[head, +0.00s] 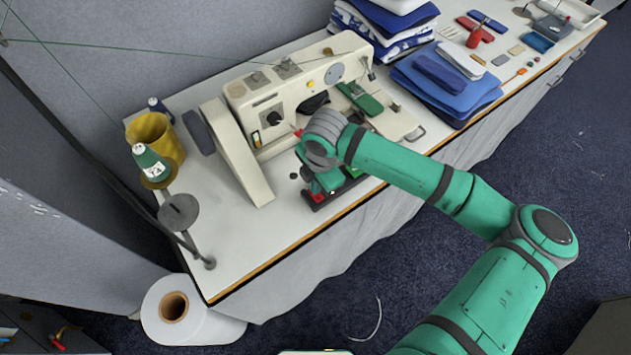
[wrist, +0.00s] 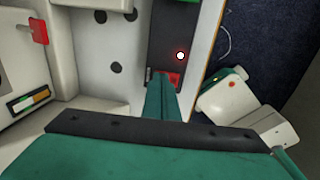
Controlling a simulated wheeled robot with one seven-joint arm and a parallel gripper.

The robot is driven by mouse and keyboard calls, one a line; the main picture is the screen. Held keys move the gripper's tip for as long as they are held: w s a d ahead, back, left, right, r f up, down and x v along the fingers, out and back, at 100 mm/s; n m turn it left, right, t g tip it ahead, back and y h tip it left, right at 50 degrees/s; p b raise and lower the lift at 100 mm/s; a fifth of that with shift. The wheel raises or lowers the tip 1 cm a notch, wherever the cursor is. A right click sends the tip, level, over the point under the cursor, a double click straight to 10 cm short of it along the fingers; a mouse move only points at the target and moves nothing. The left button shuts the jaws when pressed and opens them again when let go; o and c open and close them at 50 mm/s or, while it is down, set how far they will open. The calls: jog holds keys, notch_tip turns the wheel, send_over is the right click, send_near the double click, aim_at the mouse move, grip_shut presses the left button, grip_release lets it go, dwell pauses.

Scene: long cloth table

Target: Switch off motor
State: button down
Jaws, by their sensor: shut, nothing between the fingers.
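The motor switch is a dark box (head: 338,189) at the front edge of the table, before the sewing machine. It has a red button (head: 318,197) at its left end and a green button (head: 355,172) at its right end. My gripper (head: 324,184) is shut and empty, pointing down over the box. In the wrist view the fingers (wrist: 164,86) reach the red button (wrist: 174,78) and partly cover it; I cannot tell whether they touch or press it. A small red lamp (wrist: 180,55) glows on the box.
The cream sewing machine (head: 290,85) stands close behind the switch. Thread spools (head: 150,163) and a yellow cup (head: 154,132) are at the left. Folded blue cloth (head: 445,82) lies to the right. A white roll (head: 185,310) is on the floor.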

jog(key=shift+f, duration=0.1)
jog(key=shift+w+a+f, duration=0.1)
jog(key=shift+f, duration=0.05)
dwell(0.3)
jog(key=shift+s+d, duration=0.55)
jog(key=shift+s, duration=0.2)
jog(key=shift+r, duration=0.25)
